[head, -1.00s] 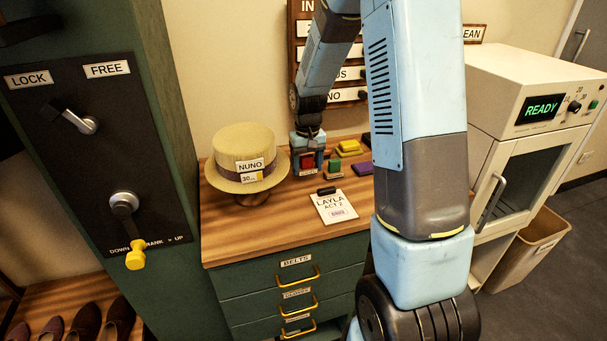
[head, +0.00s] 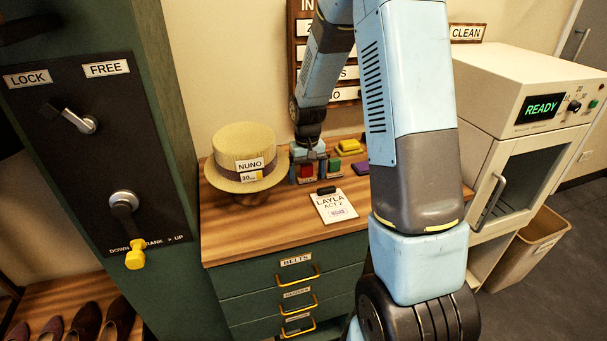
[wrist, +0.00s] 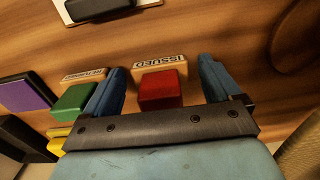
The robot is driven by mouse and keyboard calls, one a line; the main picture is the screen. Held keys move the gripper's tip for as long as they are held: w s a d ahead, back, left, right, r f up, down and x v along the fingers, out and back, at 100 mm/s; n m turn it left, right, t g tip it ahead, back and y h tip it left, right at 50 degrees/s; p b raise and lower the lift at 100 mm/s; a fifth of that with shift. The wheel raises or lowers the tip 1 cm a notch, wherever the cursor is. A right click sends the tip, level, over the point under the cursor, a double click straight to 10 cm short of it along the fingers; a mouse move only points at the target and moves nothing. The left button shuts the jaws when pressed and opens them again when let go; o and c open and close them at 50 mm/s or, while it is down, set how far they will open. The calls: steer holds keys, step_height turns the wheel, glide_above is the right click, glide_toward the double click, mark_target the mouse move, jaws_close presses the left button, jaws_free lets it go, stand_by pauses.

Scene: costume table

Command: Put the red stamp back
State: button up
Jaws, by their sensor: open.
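The red stamp (wrist: 160,88) stands upright on the table top at a light wooden piece labelled ISSUED (wrist: 160,63). It also shows in the head view (head: 306,170), partly covered by my gripper. My gripper (wrist: 162,82) is open, with one blue finger on each side of the red stamp. A gap shows between each finger and the stamp. In the head view my gripper (head: 308,157) is low over the table, right of the straw hat.
A green stamp (wrist: 75,103) stands close to the left finger in the wrist view. A purple pad (wrist: 27,91) lies beyond it. A straw hat (head: 245,150) tagged NUNO stands left of my gripper. A clipboard (head: 334,206) lies in front, with bare wood around it.

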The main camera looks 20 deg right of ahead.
mark_target(307, 165)
steer(key=shift+r, duration=0.1)
step_height(307, 165, up, 11)
steer(key=shift+r, duration=0.65)
steer(key=s+r+t, duration=0.3)
steer(key=s+r, duration=0.9)
steer(key=s, duration=0.1)
steer(key=s+a+r+t, duration=0.1)
steer(key=s+r+t, duration=0.1)
steer(key=s, duration=1.3)
steer(key=shift+r+t, duration=0.3)
steer(key=shift+r, duration=0.5)
